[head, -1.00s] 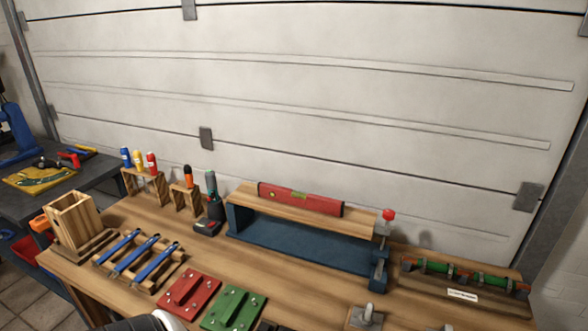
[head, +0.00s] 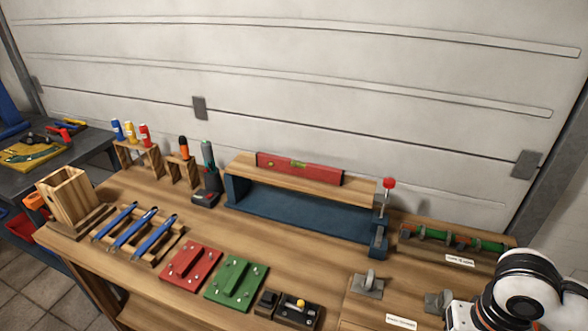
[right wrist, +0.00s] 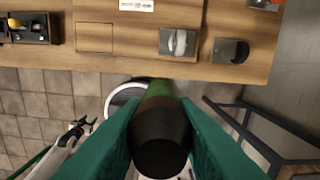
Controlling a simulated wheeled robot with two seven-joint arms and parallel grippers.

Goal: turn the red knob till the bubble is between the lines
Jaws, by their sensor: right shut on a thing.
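The red knob (head: 389,183) stands on an upright screw at the right end of a wooden plank (head: 355,194). The bubble and lines are too small to make out. In the right wrist view, my right gripper (right wrist: 160,105) has teal fingers shut on a green and black cylindrical thing (right wrist: 160,145). It is in front of the bench edge, away from the knob. In the head view only my white right arm shows at the lower right. My left gripper is out of view.
The plank rests on a blue metal frame (head: 290,228). Grey metal blocks (head: 367,284) stand near the front edge. Red (head: 190,268) and green (head: 234,283) plates lie left of them.

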